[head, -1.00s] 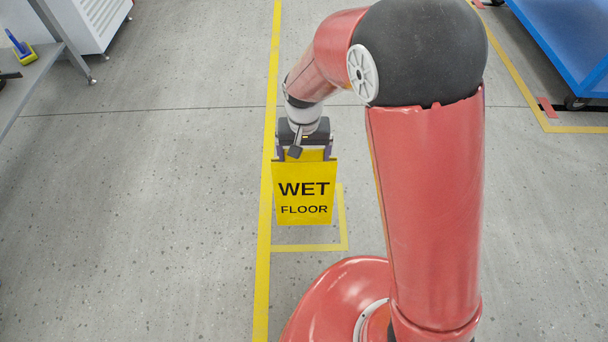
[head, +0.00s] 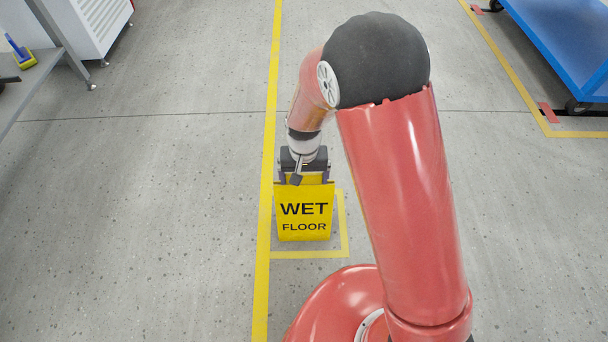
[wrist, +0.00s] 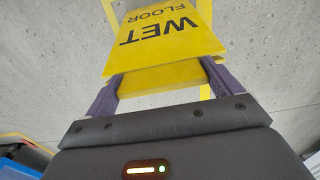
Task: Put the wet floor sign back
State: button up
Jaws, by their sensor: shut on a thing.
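The yellow wet floor sign (head: 304,211) is upright, its black lettering facing my body in the head view. Its lower edge is inside the small yellow-taped rectangle (head: 344,225) on the floor; I cannot tell if it touches the floor. My gripper (head: 306,178) is above the sign and shut on its top edge. In the wrist view, the two purple fingers (wrist: 160,92) are on either side of the yellow top of the sign (wrist: 165,45), and the lettering is upside down.
A long yellow floor line (head: 267,150) runs just left of the sign. A grey bench (head: 40,75) and a white cabinet (head: 90,25) stand at upper left. A blue cart (head: 565,45) is at upper right. The floor left of the line is clear.

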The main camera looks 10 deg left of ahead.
jog(key=o, duration=1.3)
jog(key=shift+f, duration=0.1)
jog(key=d+r+t+p, duration=0.1)
jog(key=d+r, duration=0.3)
jog(key=r, duration=0.6)
jog(key=d+r+p, duration=0.1)
jog(key=d+r, duration=0.2)
jog(key=r, duration=0.7)
jog(key=s+d+r+m+t, duration=0.1)
jog(key=s+d+r, duration=0.3)
jog(key=s+d, duration=0.1)
jog(key=s+d+r+t, duration=0.2)
jog(key=s+d+r, duration=0.1)
jog(key=s+d, duration=0.2)
jog(key=s+d+r+m+t, duration=0.1)
jog(key=s+d+r, duration=0.3)
jog(key=d, duration=0.5)
jog(key=shift+s+r+m+t, duration=0.3)
jog(key=shift+s+r, duration=0.05)
jog(key=shift+s, duration=0.05)
